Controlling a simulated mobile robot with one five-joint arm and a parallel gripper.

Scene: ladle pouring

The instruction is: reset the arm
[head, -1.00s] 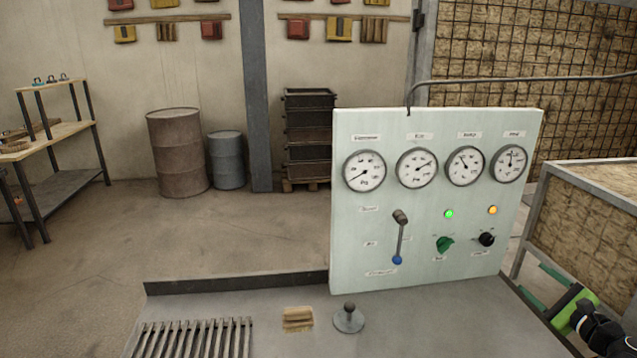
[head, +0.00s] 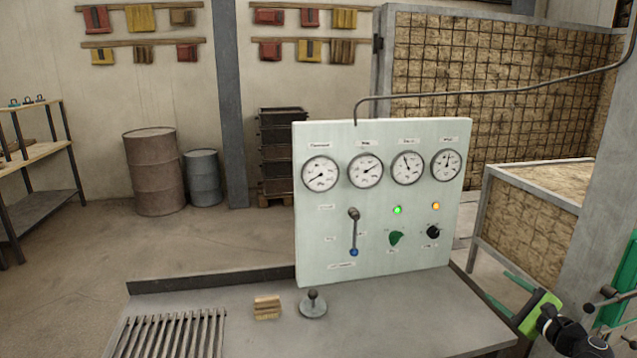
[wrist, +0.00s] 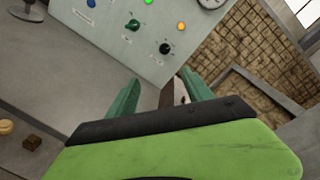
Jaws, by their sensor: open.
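My gripper (head: 514,295) is at the lower right of the head view, beside the right edge of the bench. In the wrist view its two green fingers (wrist: 158,100) are spread apart with nothing between them. It is apart from the pale green control panel (head: 375,205). The panel has several dials, a lever with a blue end (head: 354,235), a green knob (head: 396,238), a black knob (head: 433,231), and green and orange lamps, both lit. The knobs also show at the top of the wrist view.
On the grey bench (head: 420,310) are a slotted grate (head: 170,335), a wooden block or brush (head: 267,307) and a round-based knob (head: 313,303). A caged straw-coloured crate (head: 530,220) stands behind my gripper at right. Two barrels (head: 153,170) stand far left.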

